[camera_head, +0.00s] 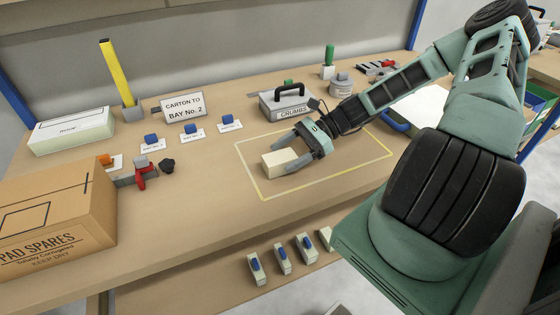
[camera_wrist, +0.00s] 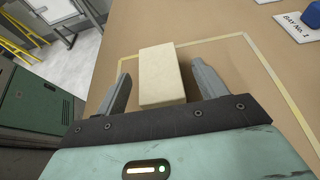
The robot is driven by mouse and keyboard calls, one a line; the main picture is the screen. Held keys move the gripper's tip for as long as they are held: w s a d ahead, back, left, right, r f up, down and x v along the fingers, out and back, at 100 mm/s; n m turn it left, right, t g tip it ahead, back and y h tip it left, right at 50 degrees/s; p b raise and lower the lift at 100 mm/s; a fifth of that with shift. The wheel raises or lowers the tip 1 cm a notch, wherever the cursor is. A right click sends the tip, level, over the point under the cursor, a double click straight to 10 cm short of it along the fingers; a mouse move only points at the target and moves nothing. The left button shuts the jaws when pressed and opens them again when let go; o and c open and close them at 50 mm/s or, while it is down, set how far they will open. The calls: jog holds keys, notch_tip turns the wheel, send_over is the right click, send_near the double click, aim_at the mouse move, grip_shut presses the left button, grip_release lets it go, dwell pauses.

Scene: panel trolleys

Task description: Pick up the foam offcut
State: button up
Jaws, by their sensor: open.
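The foam offcut is a cream-coloured block (camera_head: 284,162) lying on the wooden bench inside a yellow taped outline (camera_head: 262,195). My gripper (camera_head: 290,154) is open, low over the bench at the block. In the wrist view the block (camera_wrist: 162,72) shows between and beyond the two grey fingers of my gripper (camera_wrist: 162,88), with its near end reaching between them. Whether the fingers touch the bench cannot be told.
A grey box labelled CRUMBS (camera_head: 287,103) stands just behind my gripper. A PAD SPARES carton (camera_head: 60,215) is at the front left, with a red-handled clamp (camera_head: 142,172) beside it. Bench around the outline's left and front is clear.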

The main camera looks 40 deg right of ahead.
aim_at(286, 155)
jog(key=x, duration=0.3)
jog(key=shift+a+f, duration=0.1)
jog(key=shift+f, duration=0.05)
jog(key=c, duration=1)
jog(key=shift+c, duration=0.2)
